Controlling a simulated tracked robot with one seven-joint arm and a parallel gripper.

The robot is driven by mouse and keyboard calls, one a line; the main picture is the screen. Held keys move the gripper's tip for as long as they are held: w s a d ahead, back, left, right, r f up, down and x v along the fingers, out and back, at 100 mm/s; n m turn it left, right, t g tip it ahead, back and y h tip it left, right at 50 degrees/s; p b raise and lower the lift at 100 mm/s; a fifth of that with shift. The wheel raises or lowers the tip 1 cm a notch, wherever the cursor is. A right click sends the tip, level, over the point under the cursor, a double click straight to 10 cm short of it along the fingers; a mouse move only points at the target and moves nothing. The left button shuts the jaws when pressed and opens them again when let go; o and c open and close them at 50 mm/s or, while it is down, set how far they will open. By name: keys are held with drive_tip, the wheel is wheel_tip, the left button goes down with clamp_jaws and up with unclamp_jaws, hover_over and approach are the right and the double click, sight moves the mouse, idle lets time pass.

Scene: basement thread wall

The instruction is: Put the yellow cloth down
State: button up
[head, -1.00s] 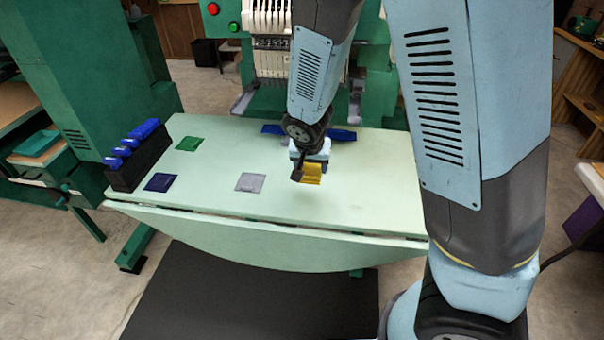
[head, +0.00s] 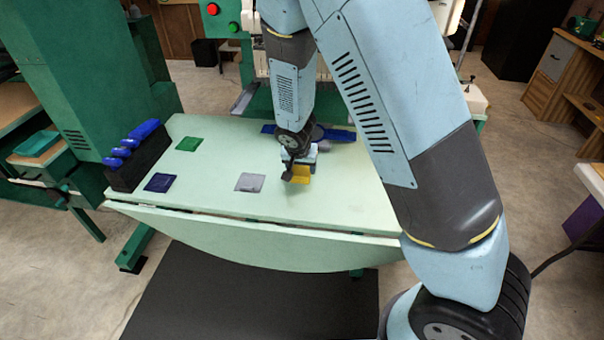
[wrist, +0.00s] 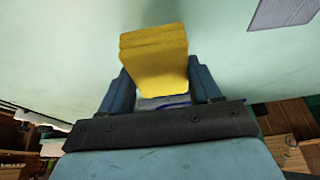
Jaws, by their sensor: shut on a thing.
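The yellow cloth (head: 301,174) is a small folded piece in my gripper (head: 297,175), over the right part of the pale green table (head: 235,205). In the wrist view the yellow cloth (wrist: 154,60) sticks out from between the two blue fingers of my gripper (wrist: 160,88), which are shut on it. The pale table surface fills the view beyond it. I cannot tell whether the cloth touches the table.
A grey cloth (head: 250,182), a navy cloth (head: 159,182) and a green cloth (head: 189,143) lie flat on the table. A black rack with blue items (head: 137,165) stands at its left edge. A blue object (head: 338,135) lies at the back. The front right is clear.

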sight(301, 170)
drive_tip(key=shift+f, duration=1.55)
drive_tip(key=shift+f, duration=0.1)
drive_tip(key=o, duration=1.1)
drive_tip(key=v, duration=1.2)
drive_tip(key=s+d+r+y, duration=0.1)
drive_tip(key=s+d+r, duration=0.1)
drive_tip(key=d+r, duration=0.6)
drive_tip(key=s+d+r, duration=0.3)
drive_tip(key=d+r, duration=0.4)
drive_tip(key=r, duration=0.2)
drive_tip(key=s+d+r+n, duration=0.1)
drive_tip(key=s+d+r, duration=0.3)
drive_tip(key=s, duration=0.4)
drive_tip(key=s+d+r+n+t, duration=0.1)
drive_tip(key=s+d+r, duration=0.3)
drive_tip(key=s+r, duration=0.2)
drive_tip(key=shift+s+d+r, duration=0.2)
drive_tip(key=shift+s+r, duration=0.1)
drive_tip(key=shift+s, duration=0.6)
